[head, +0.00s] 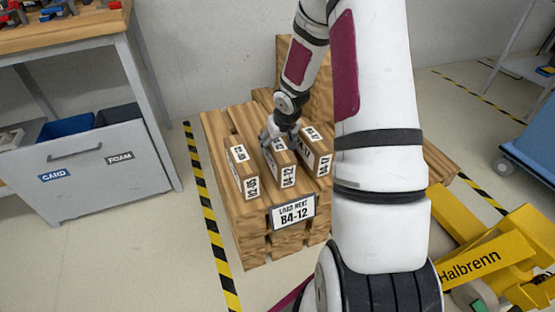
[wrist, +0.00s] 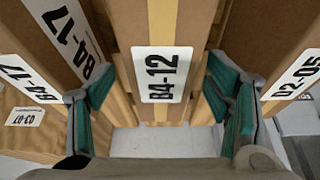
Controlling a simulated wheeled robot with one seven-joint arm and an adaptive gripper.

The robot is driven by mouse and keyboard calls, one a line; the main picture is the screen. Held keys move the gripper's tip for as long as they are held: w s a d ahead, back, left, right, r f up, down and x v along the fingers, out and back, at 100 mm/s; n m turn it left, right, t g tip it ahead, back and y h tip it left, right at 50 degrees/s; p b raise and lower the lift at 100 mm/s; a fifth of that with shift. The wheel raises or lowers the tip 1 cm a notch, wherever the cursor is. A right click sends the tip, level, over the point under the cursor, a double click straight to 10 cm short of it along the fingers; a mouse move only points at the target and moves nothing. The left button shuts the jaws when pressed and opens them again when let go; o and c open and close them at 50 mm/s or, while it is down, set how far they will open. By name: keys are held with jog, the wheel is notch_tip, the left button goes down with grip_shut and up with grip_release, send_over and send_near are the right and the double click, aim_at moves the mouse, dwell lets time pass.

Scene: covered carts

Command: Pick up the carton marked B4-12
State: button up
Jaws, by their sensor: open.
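The carton marked B4-12 (head: 281,162) is a narrow brown box standing on the wooden pallet stack (head: 262,238), the middle one of a row. In the wrist view the carton (wrist: 163,30) runs down the centre with its white label facing me. My gripper (wrist: 165,105) is open, with one teal-padded finger on each side of this carton and a visible gap on both sides. In the head view my gripper (head: 279,134) is over the carton's far end, partly hiding it. My arm hides part of the pallet's right side.
Close on either side stand the cartons marked 02-05 (head: 243,174) and B4-17 (head: 316,156). A sign on the pallet front (head: 293,212) reads "LOAD NEXT B4-12". A workbench (head: 65,45) and grey bin (head: 90,170) stand left, a yellow pallet truck (head: 500,255) right.

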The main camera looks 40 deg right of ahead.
jog(key=b+x, duration=0.2)
jog(key=x, duration=0.2)
jog(key=shift+a+f+b, duration=0.1)
jog(key=shift+f+b, duration=0.2)
jog(key=shift+f, duration=0.15)
jog(key=shift+r, duration=0.1)
grip_shut()
